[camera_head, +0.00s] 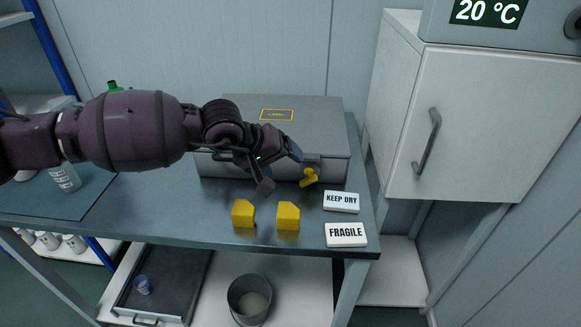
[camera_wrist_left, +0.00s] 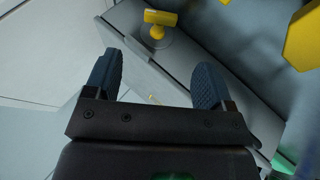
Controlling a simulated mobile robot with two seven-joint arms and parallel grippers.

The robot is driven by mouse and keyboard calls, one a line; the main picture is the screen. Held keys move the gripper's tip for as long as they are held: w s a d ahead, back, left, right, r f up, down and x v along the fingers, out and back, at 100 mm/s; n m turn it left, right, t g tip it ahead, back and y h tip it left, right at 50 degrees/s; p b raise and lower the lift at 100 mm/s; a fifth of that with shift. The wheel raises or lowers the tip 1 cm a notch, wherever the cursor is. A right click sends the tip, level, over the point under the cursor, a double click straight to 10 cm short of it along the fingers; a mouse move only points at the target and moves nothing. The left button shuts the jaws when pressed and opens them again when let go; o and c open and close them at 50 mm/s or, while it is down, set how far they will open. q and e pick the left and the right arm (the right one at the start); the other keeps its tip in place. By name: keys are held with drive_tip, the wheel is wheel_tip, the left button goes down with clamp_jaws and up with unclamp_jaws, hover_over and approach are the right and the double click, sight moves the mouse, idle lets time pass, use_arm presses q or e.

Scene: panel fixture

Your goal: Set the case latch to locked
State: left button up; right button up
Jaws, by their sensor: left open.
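The grey case (camera_head: 318,131) stands closed on the table against the wall, with a yellow label outline on its lid. Its yellow latch handle (camera_head: 309,177) is on the front face, right of the middle, and looks tilted. In the left wrist view the latch (camera_wrist_left: 160,18) is a yellow bar on a round knob over a round plate, beyond the fingertips. My left gripper (camera_head: 280,169) is open and empty, in front of the case and just left of the latch, apart from it. It also shows in the left wrist view (camera_wrist_left: 157,70). My right gripper is out of view.
Two yellow blocks (camera_head: 243,213) (camera_head: 288,216) stand on the table (camera_head: 150,214) in front of the case. A KEEP DRY sign (camera_head: 341,202) and a FRAGILE sign (camera_head: 346,235) lie right of them. A white cabinet (camera_head: 468,120) stands at the right. A bucket (camera_head: 249,300) is below.

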use_arm(q)
drive_tip(key=shift+s+a+r, duration=0.3)
drive_tip(key=shift+a+r, duration=0.05)
drive_tip(key=shift+r, duration=0.05)
